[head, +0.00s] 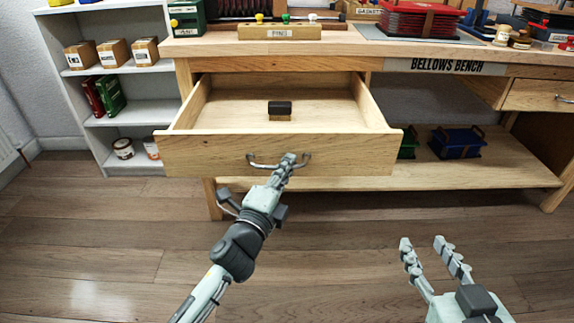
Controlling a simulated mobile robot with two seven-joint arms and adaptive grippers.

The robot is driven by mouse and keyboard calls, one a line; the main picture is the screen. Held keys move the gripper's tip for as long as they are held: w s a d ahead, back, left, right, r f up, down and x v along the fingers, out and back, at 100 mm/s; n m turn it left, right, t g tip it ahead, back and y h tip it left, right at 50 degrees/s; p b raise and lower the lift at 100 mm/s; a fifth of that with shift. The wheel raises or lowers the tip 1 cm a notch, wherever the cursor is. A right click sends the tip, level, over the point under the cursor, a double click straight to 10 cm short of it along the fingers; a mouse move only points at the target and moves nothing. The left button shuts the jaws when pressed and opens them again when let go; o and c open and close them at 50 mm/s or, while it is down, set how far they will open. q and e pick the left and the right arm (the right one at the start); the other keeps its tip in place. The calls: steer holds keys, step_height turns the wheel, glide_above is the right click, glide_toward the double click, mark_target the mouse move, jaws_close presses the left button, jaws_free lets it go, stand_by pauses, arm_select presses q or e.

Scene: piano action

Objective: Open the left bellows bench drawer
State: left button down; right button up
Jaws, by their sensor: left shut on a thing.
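The left bellows bench drawer (205,155) is pulled out from the wooden bench (330,62), and its inside shows. A small block with a dark top (280,108) sits inside it toward the back. A curved metal handle (262,164) is on the drawer front. My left gripper (289,160) is at the right part of this handle, shut on it; the fingers cover part of the bar. My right gripper (424,243) is open and empty over the floor at the lower right, apart from the bench.
A second drawer (540,96) at the right looks shut. A lower shelf (480,175) holds a blue crate (456,141). A white shelf unit (135,115) stands at the left. The wooden floor (110,240) in front is clear.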

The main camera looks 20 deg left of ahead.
arm_select(q)
steer(key=c, duration=1.6)
jaws_free()
steer(key=s, duration=0.4)
steer(key=s+a, duration=0.1)
steer(key=s, duration=0.3)
steer(key=s+f, duration=0.1)
steer(key=s, duration=0.3)
steer(key=shift+a, duration=0.15)
